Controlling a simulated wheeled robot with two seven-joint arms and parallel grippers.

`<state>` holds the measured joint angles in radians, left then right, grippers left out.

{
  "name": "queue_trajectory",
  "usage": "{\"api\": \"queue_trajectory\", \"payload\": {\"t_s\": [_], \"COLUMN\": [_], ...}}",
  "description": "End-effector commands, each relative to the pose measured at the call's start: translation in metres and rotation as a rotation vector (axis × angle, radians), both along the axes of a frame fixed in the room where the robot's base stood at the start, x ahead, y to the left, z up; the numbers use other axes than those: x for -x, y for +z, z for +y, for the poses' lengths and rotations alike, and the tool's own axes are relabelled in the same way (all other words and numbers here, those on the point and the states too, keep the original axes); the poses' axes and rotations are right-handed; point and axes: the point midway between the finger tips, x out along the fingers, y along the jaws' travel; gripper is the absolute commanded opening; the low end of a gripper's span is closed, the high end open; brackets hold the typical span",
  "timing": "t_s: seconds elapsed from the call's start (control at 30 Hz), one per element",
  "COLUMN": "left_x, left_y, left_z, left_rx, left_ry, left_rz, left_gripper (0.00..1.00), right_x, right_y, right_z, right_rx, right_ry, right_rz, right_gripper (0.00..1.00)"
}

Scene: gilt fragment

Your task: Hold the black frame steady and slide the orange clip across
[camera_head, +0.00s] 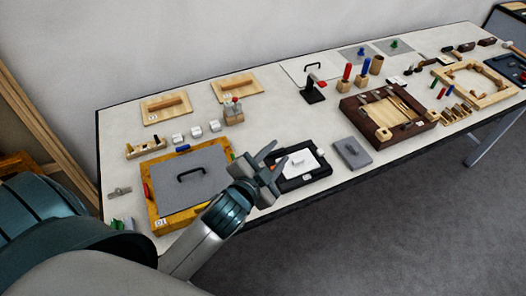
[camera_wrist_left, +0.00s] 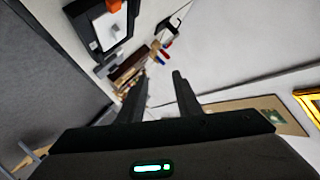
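The black frame (camera_head: 308,179) lies flat near the table's front edge, with a white plate inside it. It also shows at the top left of the left wrist view (camera_wrist_left: 82,25). My left gripper (camera_head: 277,152) is open and empty, just left of the black frame and apparently above the table. Its two fingers stand apart in the left wrist view (camera_wrist_left: 160,76). My right gripper is not in view.
A grey panel with a black handle (camera_head: 188,180) lies in a yellow wooden frame left of my gripper. A grey slab (camera_head: 352,153) lies right of the black frame, and a dark brown wooden box (camera_head: 372,128) beyond it. A black stand (camera_head: 313,94) stands behind.

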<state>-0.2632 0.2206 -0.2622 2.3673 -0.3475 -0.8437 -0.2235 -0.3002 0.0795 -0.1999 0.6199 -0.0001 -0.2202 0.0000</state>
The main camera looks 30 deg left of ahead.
Motion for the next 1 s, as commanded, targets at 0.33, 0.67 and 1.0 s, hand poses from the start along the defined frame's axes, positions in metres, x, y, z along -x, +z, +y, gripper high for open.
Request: {"api": "queue_trajectory", "payload": {"t_s": [0.33,0.67,1.0], "left_x": [0.140,0.227,0.241], "left_y": [-0.130,-0.165,-0.224], "left_z": [0.019,0.016,0.012], "left_rx": [0.279,0.377,0.395], "left_ry": [0.228,0.335,0.366], "left_rz": [0.605,0.889,0.982], "left_gripper": [0.31,0.31,0.31], "right_x": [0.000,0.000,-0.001], "right_y": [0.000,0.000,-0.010], "right_z": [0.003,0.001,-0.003], "right_rx": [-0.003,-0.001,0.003], "right_ry": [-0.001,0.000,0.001], "right_rz": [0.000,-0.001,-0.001], "right_gripper": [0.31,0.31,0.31]}}
